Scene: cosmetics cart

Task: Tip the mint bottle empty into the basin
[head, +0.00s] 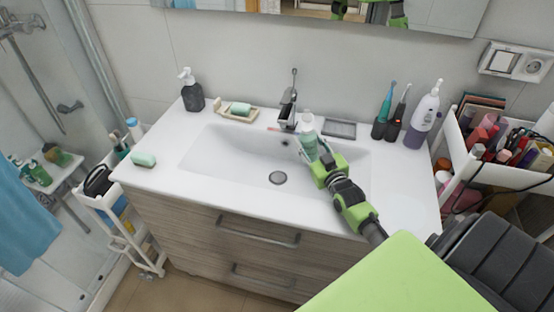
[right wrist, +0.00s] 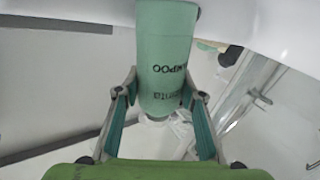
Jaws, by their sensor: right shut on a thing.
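The mint bottle (head: 309,144) has a pale green body and a white top. It stands near upright, leaning slightly, over the right part of the white basin (head: 225,152), just in front of the tap. My right gripper (head: 320,158) is shut on its body. In the right wrist view the mint bottle (right wrist: 163,45) sits between the fingers of the right gripper (right wrist: 160,95), with its dark lettering upside down in the picture. The bottle's lower end is partly hidden by the gripper in the head view. My left gripper is not directly in view.
The tap (head: 289,105) stands close behind the bottle. A soap dish (head: 240,113), dark pump bottle (head: 192,92) and grey tray (head: 339,128) line the back. Electric toothbrushes (head: 383,115) and a white-purple dispenser (head: 423,117) stand right. Green soap (head: 144,159) lies left. The drain (head: 277,177) is clear.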

